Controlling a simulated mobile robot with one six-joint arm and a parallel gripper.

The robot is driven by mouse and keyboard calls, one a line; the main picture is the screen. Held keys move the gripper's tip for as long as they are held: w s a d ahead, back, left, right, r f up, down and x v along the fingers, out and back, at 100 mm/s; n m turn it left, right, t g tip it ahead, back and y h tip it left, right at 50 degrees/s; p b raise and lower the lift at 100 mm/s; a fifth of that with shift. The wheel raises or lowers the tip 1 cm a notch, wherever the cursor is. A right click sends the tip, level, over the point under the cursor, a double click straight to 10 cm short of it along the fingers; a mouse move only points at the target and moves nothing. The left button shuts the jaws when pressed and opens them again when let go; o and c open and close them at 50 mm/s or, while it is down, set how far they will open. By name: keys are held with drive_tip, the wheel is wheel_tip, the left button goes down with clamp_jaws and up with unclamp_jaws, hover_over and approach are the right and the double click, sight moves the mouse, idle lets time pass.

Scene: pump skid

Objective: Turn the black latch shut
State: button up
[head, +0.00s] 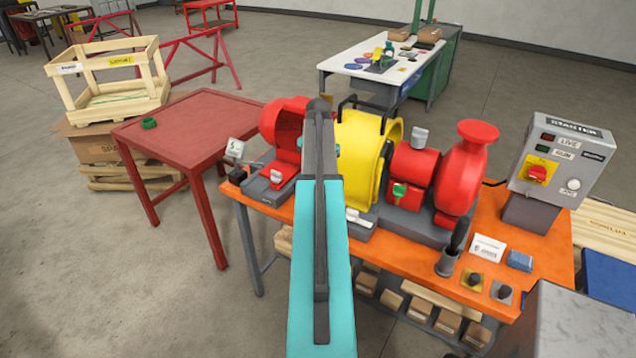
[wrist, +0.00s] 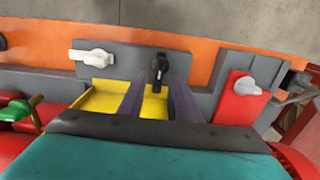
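The black latch (wrist: 158,68) is on a grey plate in the wrist view, between a white latch and a red block. Its handle points along the gap between my fingers, toward the camera. My gripper (wrist: 158,84) is open, with its two dark fingers apart and one on either side of the line of the latch. No contact shows, and I cannot tell whether the fingertips reach around the handle. In the head view my teal arm covers the latch and the gripper.
A white latch (wrist: 92,56) sits left of the black one, and a red block with a white handle (wrist: 247,86) sits to its right. The yellow guard (head: 362,150) and red pump (head: 462,175) stand on the orange bench (head: 535,255). A starter box (head: 560,160) stands at the right.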

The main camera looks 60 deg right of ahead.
wheel_tip(320, 180, up, 8)
drive_tip(key=p, duration=0.4)
idle(0.6)
